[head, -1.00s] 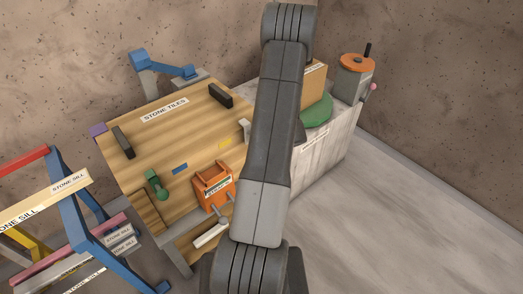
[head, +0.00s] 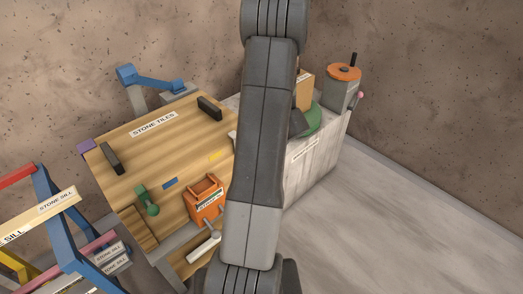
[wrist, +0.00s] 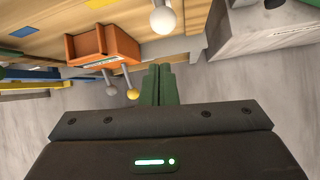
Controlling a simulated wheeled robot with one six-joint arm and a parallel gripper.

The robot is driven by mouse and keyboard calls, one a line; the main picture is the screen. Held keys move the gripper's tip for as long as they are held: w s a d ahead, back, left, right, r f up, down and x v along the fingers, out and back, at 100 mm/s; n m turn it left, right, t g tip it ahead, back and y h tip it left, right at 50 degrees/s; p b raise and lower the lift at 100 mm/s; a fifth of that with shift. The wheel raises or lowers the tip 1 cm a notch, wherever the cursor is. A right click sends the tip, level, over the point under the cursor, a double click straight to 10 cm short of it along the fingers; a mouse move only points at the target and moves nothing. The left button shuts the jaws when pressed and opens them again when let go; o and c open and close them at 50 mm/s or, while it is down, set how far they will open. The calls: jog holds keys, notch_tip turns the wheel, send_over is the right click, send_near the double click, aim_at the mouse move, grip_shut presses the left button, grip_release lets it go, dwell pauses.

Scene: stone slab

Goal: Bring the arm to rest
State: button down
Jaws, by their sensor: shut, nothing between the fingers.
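My arm (head: 262,130) rises through the middle of the head view and covers part of the workbench behind it. My gripper (wrist: 158,85) shows in the wrist view as two green fingers pressed together, with nothing between them. The fingertips point toward the bench front, just below and right of an orange box (wrist: 102,45), and appear clear of it. In the head view I cannot make out the fingers.
A wooden bench top labelled STONE TILES (head: 153,123) carries dark blocks, a green item (head: 147,200) and the orange box (head: 205,200). A rack with STONE SILL pieces (head: 55,200) stands left. A pale cabinet (head: 310,155) stands right of the bench. Floor (head: 370,220) at right is clear.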

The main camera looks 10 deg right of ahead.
jog(key=d+p+x, duration=0.1)
jog(key=x, duration=0.9)
jog(key=shift+f, duration=0.35)
jog(key=shift+s, duration=0.2)
